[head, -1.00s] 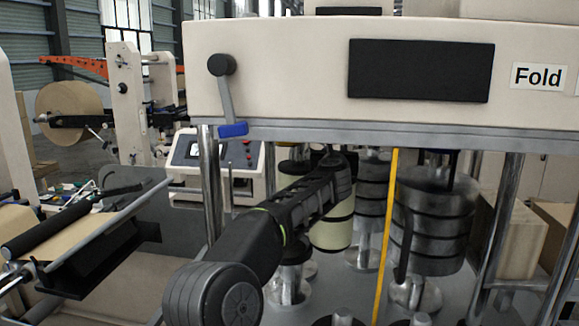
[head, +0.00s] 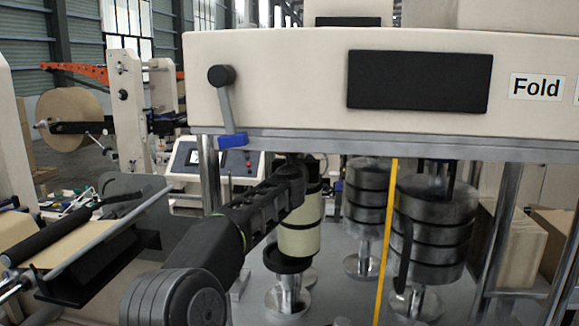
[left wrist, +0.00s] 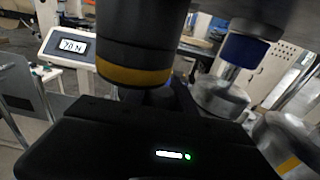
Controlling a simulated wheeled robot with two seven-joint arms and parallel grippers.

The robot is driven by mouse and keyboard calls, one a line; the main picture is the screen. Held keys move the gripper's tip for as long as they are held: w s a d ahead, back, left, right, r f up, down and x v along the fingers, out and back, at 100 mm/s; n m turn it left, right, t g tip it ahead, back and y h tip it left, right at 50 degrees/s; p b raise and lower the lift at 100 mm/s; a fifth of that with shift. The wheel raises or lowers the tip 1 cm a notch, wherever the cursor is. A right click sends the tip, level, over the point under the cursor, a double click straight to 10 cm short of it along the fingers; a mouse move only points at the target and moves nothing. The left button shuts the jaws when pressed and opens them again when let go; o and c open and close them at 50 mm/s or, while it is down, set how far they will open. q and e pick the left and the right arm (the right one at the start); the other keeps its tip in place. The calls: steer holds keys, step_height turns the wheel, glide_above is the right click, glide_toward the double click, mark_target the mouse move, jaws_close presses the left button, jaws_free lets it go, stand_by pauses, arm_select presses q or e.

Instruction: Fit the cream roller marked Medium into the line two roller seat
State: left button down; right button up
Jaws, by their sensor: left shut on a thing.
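The cream roller (head: 300,232), with black bands near its top, is upright in the head view under the machine's beam. My left gripper (head: 298,180) is shut on its upper part and partly hides it. A black ring-shaped seat (head: 287,260) on a chrome pedestal stands just below and in front of the roller. I cannot tell whether the roller touches it. In the left wrist view a dark cylinder with a yellow band (left wrist: 133,72) is close in front of the gripper. No Medium mark or line number is readable. My right gripper is not in view.
Dark grey stacked rollers (head: 435,230) and a similar stack (head: 367,205) stand to the right on pedestals. A yellow upright strip (head: 387,235) is between them. The beam (head: 270,80) hangs low overhead. A control panel (head: 200,160) is behind; it reads 70 N in the wrist view.

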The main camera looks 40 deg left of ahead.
arm_select(q)
steer(key=a, duration=0.1)
steer(key=s+a, duration=0.1)
steer(key=shift+s+a+r, duration=0.25)
steer(key=shift+s+a, duration=0.15)
steer(key=shift+f+b, duration=0.55)
steer(key=shift+f, duration=0.25)
steer(key=c, duration=1.5)
jaws_free()
steer(key=shift+f, duration=0.3)
steer(key=o, duration=0.5)
steer(key=shift+d, duration=0.1)
steer(key=shift+c, duration=0.2)
steer(key=shift+r, duration=0.1)
